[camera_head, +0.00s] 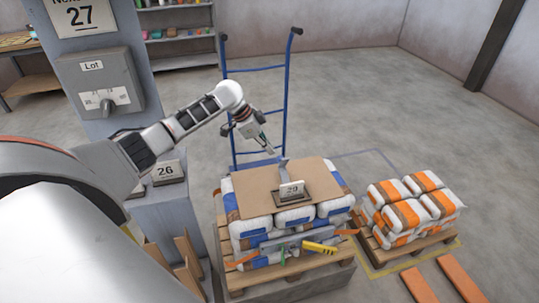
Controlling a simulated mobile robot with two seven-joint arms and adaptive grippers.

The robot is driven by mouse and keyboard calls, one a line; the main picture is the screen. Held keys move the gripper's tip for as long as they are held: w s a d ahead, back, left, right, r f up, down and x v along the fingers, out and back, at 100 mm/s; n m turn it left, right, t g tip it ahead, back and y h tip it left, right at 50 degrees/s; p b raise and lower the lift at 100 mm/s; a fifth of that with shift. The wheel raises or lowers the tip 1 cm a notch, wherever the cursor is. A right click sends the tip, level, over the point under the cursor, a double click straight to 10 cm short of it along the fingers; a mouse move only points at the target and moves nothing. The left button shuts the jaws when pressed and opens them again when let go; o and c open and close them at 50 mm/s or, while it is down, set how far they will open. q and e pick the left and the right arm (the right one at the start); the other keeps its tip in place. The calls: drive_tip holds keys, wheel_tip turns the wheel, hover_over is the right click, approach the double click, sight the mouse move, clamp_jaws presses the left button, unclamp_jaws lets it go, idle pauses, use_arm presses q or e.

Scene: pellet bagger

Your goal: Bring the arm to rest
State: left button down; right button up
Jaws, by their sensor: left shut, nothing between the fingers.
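My left arm reaches in from the left, and its gripper (267,145) hangs over the back edge of a cardboard sheet (256,195). The gripper is shut with nothing between its fingers. It is just behind a small stand marked 29 (291,190), which rests on the sheet. I cannot tell whether the fingertips touch anything. The sheet lies on stacked white and blue bags (252,228) on a wooden pallet (290,278). My right gripper is not in view.
A blue hand truck (287,95) stands behind the pallet. A grey column with a Lot box (100,82) and a plate marked 26 (168,171) are at left. Orange and white bags (408,212) fill a second pallet at right. A yellow-handled tool (318,247) sits at the stack's front.

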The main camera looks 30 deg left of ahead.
use_arm(q)
drive_tip(key=v, duration=0.7)
drive_tip(key=shift+r, duration=0.25)
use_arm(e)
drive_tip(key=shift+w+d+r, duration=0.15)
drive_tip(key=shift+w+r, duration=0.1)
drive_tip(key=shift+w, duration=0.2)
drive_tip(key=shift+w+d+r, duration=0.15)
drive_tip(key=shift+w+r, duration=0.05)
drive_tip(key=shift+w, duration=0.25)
